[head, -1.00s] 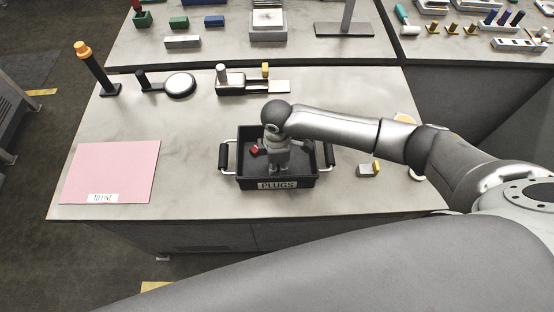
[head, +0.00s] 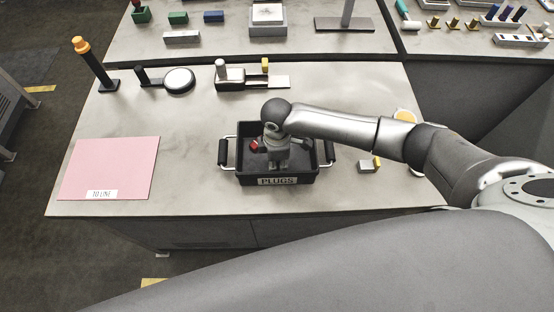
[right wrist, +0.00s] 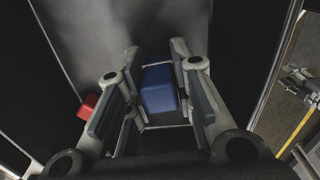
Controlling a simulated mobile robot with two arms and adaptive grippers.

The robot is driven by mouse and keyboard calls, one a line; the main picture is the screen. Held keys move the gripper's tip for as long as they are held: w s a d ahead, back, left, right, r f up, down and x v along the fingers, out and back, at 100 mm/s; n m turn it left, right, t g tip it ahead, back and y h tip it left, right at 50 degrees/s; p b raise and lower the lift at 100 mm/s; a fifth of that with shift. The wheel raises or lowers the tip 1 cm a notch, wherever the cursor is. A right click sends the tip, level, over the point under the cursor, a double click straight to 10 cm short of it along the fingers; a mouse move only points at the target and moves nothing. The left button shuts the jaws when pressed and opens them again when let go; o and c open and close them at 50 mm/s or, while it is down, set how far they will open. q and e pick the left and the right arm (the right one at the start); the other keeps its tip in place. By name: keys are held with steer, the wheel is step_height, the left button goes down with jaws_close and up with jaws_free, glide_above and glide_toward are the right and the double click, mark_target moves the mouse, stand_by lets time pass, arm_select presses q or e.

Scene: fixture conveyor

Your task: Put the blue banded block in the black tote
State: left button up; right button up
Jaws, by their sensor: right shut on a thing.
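The black tote (head: 306,179) stands on the near bench, with a "PLUGS" label on its front and a handle at each end. My right gripper (head: 277,165) points down into the tote. In the right wrist view, my right gripper (right wrist: 155,97) is shut on the blue banded block (right wrist: 158,90), which sits between its fingers inside the tote walls. The block is hidden by the gripper in the head view, and I cannot tell whether it touches the tote floor. My left gripper is not in view.
A red block (head: 255,146) lies in the tote, left of the gripper; it also shows in the right wrist view (right wrist: 88,106). A pink mat (head: 110,165) lies to the left. Fixtures line the bench's back edge.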

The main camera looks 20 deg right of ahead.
steer(key=shift+f, duration=0.35)
steer(key=o, duration=0.9)
steer(key=shift+o, duration=0.2)
step_height(320, 180, up, 12)
steer(key=shift+r, duration=0.1)
